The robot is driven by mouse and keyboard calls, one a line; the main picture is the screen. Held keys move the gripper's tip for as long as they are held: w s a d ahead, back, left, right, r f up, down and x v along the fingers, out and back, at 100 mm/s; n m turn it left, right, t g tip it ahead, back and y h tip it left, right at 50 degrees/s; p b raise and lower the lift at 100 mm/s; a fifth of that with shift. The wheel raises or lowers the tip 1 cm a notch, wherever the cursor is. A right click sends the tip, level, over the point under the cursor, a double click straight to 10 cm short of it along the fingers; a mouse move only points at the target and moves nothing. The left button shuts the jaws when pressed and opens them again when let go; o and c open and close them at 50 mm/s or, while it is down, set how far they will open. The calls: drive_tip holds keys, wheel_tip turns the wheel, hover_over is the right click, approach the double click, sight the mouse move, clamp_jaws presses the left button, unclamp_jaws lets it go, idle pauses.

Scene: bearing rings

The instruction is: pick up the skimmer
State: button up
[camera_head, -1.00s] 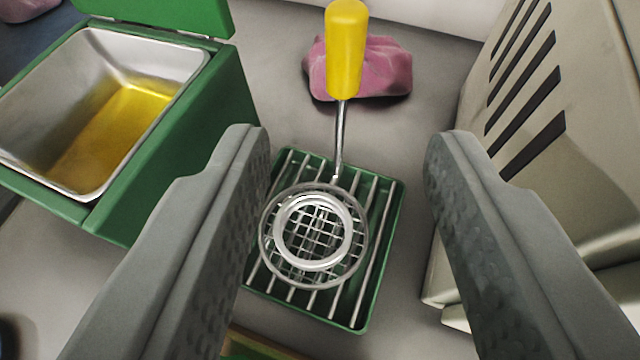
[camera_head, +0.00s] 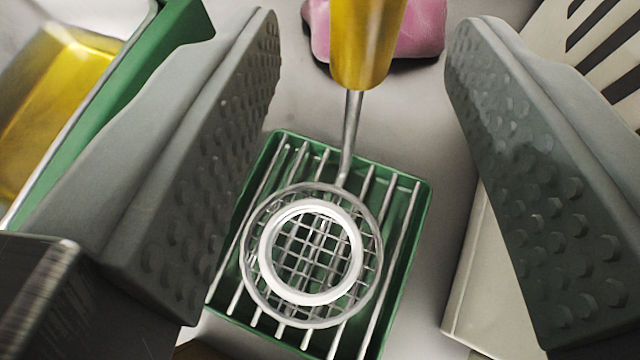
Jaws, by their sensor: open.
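The skimmer has a yellow handle (camera_head: 366,40), a thin metal shaft and a round wire basket (camera_head: 368,262). Its handle rises toward the camera at the top middle, and its top end is cut off by the frame. A pale bearing ring (camera_head: 268,262) lies in the basket. The basket is over a green tray with a metal rack (camera_head: 415,215). My gripper (camera_head: 362,35) is open, with one finger on each side of the skimmer's handle and shaft. Neither finger appears to touch it.
A green-sided container (camera_head: 172,45) with a metal tub of yellow liquid (camera_head: 50,90) is at the upper left. A pink cloth (camera_head: 425,28) lies behind the handle. A beige slotted box (camera_head: 500,270) stands close on the right.

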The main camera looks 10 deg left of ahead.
drive_tip(key=shift+x, duration=2.6)
drive_tip(key=shift+f, duration=0.1)
clamp_jaws()
